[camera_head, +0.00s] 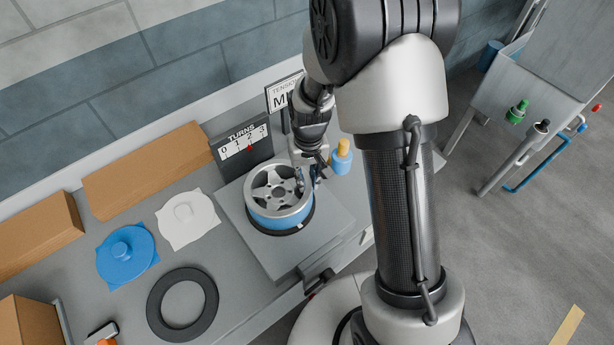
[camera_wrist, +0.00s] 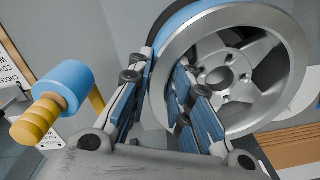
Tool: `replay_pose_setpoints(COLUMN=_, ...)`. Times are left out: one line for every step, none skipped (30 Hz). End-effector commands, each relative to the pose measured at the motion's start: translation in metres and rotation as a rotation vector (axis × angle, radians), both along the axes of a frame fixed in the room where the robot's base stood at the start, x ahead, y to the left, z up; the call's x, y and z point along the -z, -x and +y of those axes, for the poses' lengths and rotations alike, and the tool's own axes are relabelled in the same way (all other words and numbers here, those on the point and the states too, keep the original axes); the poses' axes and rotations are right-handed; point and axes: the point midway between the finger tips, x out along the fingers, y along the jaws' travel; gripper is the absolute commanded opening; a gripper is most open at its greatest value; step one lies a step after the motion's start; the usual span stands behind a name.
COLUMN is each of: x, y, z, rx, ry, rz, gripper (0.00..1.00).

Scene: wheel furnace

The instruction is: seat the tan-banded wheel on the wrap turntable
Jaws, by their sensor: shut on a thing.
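A silver five-spoke wheel (camera_head: 277,192) with a blue band is over the dark round turntable (camera_head: 298,229) on a grey block. Its band shows blue, and I see no tan on it. The wheel looks level and close on the turntable; I cannot tell if it touches. My gripper (camera_head: 308,178) is at the wheel's right side, shut on its rim. In the wrist view, the fingers of my gripper (camera_wrist: 162,68) straddle the rim of the wheel (camera_wrist: 265,60), one inside and one outside. Most of the turntable is hidden under the wheel.
A blue and yellow cylinder (camera_head: 341,160) stands just right of my gripper. A TURNS counter (camera_head: 243,145) stands behind the wheel. A black ring (camera_head: 182,304), a blue knobbed cover (camera_head: 125,260) and a white one (camera_head: 187,220) lie to the left. Brown boxes (camera_head: 145,168) line the back.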

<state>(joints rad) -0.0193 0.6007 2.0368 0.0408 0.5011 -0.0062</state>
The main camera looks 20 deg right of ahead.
Motion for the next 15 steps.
replay_pose_setpoints(x=-0.0009, y=-0.0009, z=0.0001, rx=0.0, ry=0.0, rz=-0.002, gripper=0.0)
replay_pose_setpoints(x=-0.0008, y=-0.0009, z=0.0001, rx=0.0, ry=0.0, rz=-0.002, gripper=0.0)
replay_pose_setpoints(x=-0.0006, y=-0.0009, z=0.0001, rx=0.0, ry=0.0, rz=-0.002, gripper=0.0)
replay_pose_setpoints(x=-0.0003, y=-0.0009, z=0.0001, rx=0.0, ry=0.0, rz=-0.002, gripper=0.0)
replay_pose_setpoints(x=0.0001, y=-0.0009, z=0.0001, rx=0.0, ry=0.0, rz=-0.002, gripper=0.0)
replay_pose_setpoints(x=0.0006, y=-0.0009, z=0.0001, rx=0.0, ry=0.0, rz=-0.002, gripper=0.0)
replay_pose_setpoints(x=0.0011, y=-0.0009, z=0.0001, rx=0.0, ry=0.0, rz=-0.002, gripper=0.0)
replay_pose_setpoints(x=0.0017, y=-0.0009, z=0.0001, rx=0.0, ry=0.0, rz=-0.002, gripper=0.0)
replay_pose_setpoints(x=0.0024, y=-0.0009, z=0.0, rx=0.0, ry=0.0, rz=-0.002, gripper=0.0)
replay_pose_setpoints(x=0.003, y=-0.0009, z=0.0, rx=0.0, ry=0.0, rz=-0.002, gripper=0.0)
replay_pose_setpoints(x=0.0035, y=-0.0009, z=0.0001, rx=0.0, ry=0.0, rz=-0.002, gripper=0.0)
replay_pose_setpoints(x=0.0031, y=-0.0009, z=0.0001, rx=0.0, ry=0.0, rz=-0.003, gripper=0.21)
replay_pose_setpoints(x=0.0029, y=-0.0009, z=0.0001, rx=0.0, ry=0.0, rz=-0.002, gripper=0.23)
replay_pose_setpoints(x=0.0029, y=-0.0008, z=0.0001, rx=0.0, ry=0.0, rz=-0.002, gripper=0.25)
replay_pose_setpoints(x=0.0029, y=-0.0008, z=0.0, rx=0.0, ry=0.0, rz=-0.002, gripper=0.28)
